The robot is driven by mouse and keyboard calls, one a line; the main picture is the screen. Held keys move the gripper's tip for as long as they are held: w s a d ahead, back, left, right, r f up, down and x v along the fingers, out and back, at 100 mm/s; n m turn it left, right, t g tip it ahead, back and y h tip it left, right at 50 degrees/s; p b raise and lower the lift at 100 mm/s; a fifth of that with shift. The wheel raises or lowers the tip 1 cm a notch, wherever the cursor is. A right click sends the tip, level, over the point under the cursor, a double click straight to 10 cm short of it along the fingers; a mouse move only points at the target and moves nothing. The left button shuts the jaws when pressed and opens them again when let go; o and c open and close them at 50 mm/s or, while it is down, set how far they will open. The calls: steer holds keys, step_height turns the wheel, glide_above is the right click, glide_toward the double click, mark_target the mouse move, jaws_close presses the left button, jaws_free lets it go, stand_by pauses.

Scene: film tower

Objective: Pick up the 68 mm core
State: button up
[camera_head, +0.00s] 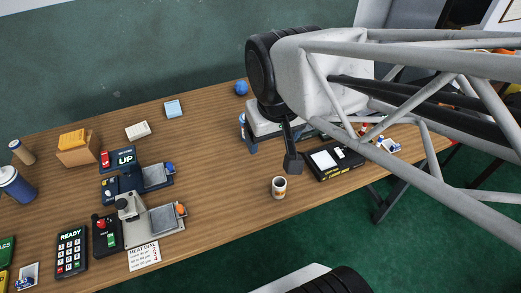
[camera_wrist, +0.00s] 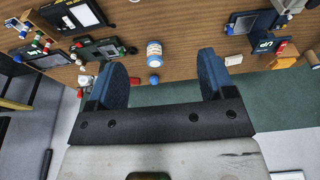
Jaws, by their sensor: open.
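My gripper (camera_head: 293,162) hangs above the right half of the table. Its two blue fingers are wide apart in the wrist view (camera_wrist: 162,62), with nothing held between them. A short white tube (camera_head: 279,187) with a dark opening and an orange-brown label stands upright near the table's front edge, just below the gripper in the head view. It looks like a core, but I cannot read its size. In the wrist view, a blue-and-white cylinder (camera_wrist: 154,50) lies in line with the gap between the fingers, apart from them.
A black light box (camera_head: 335,160) lies right of the tube. A blue ball (camera_head: 240,88) sits at the back. Devices with trays (camera_head: 165,220) and a keypad (camera_head: 71,250) fill the left. The table (camera_head: 215,165) is clear between.

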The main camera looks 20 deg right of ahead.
steer(key=n+t+h, duration=0.5)
steer(key=n+h, duration=0.6)
steer(key=n, duration=1.4)
glide_toward(276, 191)
steer(key=x, duration=0.4)
steer(key=shift+d+f, duration=0.2)
steer(key=shift+d, duration=0.05)
steer(key=shift+w+d, duration=0.1)
steer(key=shift+w, duration=0.05)
steer(key=shift+x, duration=1.15)
steer(key=shift+w+d+f, duration=0.1)
steer(key=shift+d, duration=0.05)
steer(key=shift+x, duration=2.4)
steer(key=shift+w, duration=0.1)
